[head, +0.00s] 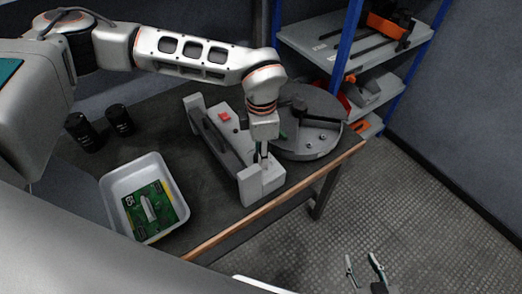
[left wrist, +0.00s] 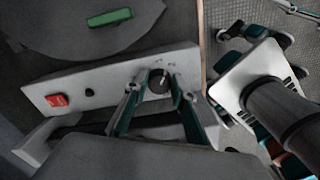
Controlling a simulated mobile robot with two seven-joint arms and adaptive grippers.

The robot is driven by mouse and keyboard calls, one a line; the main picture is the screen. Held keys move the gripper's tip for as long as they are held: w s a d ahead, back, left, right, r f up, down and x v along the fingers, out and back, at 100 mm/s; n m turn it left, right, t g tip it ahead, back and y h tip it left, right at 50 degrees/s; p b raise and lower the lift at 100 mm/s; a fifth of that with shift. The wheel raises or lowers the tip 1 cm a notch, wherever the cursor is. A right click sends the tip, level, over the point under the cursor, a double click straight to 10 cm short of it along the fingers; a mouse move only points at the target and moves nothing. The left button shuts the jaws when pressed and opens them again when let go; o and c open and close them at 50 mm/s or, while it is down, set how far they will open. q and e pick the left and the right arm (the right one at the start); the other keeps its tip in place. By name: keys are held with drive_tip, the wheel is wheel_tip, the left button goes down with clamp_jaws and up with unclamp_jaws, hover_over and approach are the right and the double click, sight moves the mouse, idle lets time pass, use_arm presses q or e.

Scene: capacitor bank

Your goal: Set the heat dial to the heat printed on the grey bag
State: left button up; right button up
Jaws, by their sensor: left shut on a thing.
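The heat dial (left wrist: 158,82) is a black round knob with a pale pointer mark, on the light grey face of the long grey device (head: 216,150). In the left wrist view, my left gripper (left wrist: 156,79) has a fingertip on each side of the dial and is shut on it. In the head view the left gripper (head: 263,152) hides the dial. A packet with a dark green printed face (head: 150,210) lies in the white tray (head: 113,183); a yellow number is too small to read surely. My right gripper (head: 363,269) is open and empty above the floor.
A red switch (left wrist: 58,100) is on the device face. Behind the device is a round grey plate (head: 318,108) with a green bar (left wrist: 110,17). Two black cylinders (head: 84,132) stand left on the dark table (head: 203,224). A blue-post shelf (head: 348,48) stands behind.

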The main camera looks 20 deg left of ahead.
use_arm(q)
drive_tip(key=shift+m, duration=1)
drive_tip(key=o, duration=1.1)
wheel_tip(320, 180, up, 12)
